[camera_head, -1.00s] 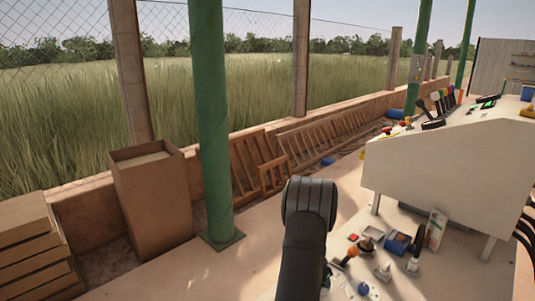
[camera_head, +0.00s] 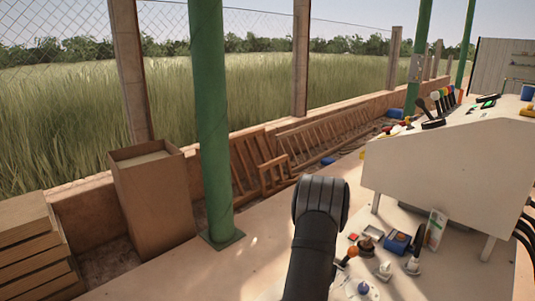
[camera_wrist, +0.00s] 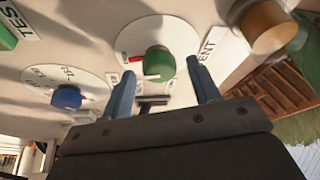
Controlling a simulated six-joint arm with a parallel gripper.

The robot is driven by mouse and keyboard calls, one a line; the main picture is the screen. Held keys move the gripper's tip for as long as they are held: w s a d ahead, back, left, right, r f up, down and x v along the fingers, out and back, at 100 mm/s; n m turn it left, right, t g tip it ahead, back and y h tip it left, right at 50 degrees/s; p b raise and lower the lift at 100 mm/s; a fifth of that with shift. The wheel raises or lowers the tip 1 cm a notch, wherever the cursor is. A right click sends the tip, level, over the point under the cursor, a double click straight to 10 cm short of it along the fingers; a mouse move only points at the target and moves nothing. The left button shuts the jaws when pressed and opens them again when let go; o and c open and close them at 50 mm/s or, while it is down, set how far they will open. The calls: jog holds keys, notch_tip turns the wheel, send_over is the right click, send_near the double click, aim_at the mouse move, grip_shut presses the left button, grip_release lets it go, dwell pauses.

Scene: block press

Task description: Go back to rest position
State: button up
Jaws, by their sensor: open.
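My gripper (camera_wrist: 160,70) shows in the wrist view with two blue-grey fingers spread apart and nothing between them that it holds. Beyond the fingertips, a green knob (camera_wrist: 158,62) sits on a round white dial. I cannot tell the exact gap between the fingers and the knob. A blue knob (camera_wrist: 67,96) on another white dial lies to the left. In the head view my black arm rises at bottom centre, and my gripper is hidden there.
In the head view a white control console (camera_head: 450,165) with levers stands right of my arm. Small controls (camera_head: 397,242) sit on the light tabletop. A green post (camera_head: 212,130) and a cardboard box (camera_head: 155,205) stand left. Wooden frames (camera_head: 320,140) lean along the low wall.

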jog(key=shift+n+t+y, duration=0.3)
jog(key=shift+n+y, duration=0.2)
jog(key=shift+n, duration=1)
